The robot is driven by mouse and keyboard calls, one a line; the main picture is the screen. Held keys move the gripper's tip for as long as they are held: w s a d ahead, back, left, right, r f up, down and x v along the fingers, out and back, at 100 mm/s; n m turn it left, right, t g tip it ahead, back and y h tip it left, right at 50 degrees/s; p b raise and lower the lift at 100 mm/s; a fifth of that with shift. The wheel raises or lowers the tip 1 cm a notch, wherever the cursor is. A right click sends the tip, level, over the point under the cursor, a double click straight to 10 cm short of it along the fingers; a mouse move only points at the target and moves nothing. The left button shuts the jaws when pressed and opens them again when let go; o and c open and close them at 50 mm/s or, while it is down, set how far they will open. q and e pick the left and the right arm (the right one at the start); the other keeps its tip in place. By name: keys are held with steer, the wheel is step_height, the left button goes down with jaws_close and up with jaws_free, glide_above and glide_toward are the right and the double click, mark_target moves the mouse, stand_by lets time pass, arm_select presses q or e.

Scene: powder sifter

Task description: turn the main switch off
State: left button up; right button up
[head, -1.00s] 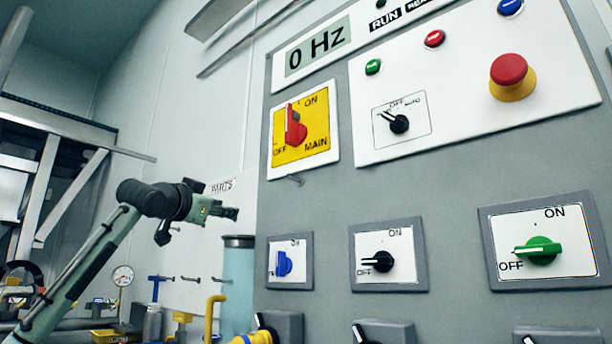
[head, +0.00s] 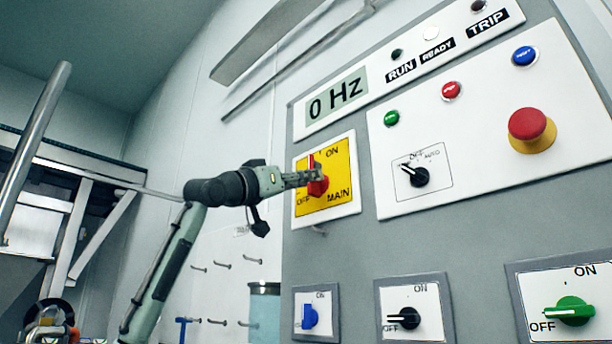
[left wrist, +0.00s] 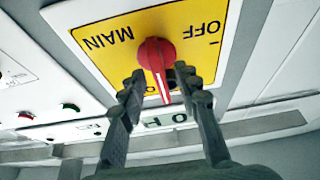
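The main switch is a red knob (left wrist: 154,54) on a yellow plate (left wrist: 100,53) marked ON, OFF and MAIN. In the head view the knob (head: 311,161) has its white-lined pointer up toward ON. My left gripper (head: 316,176) reaches in from the left, its fingertips in front of the knob and hiding part of it. In the left wrist view, which is upside down, the left gripper (left wrist: 159,82) is open, with one finger on each side of the pointer. Gaps show between fingers and pointer. My right gripper is not in view.
The display (head: 337,94) reads 0 Hz. Right of the plate are a black selector (head: 415,177) and a red emergency button (head: 530,130). Below are a blue switch (head: 309,317), a black switch (head: 404,318) and a green switch (head: 570,311). Open space lies left of the cabinet.

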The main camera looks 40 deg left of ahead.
arm_select(q)
steer(key=shift+w+r, duration=0.1)
steer(key=shift+w, duration=0.05)
jaws_close()
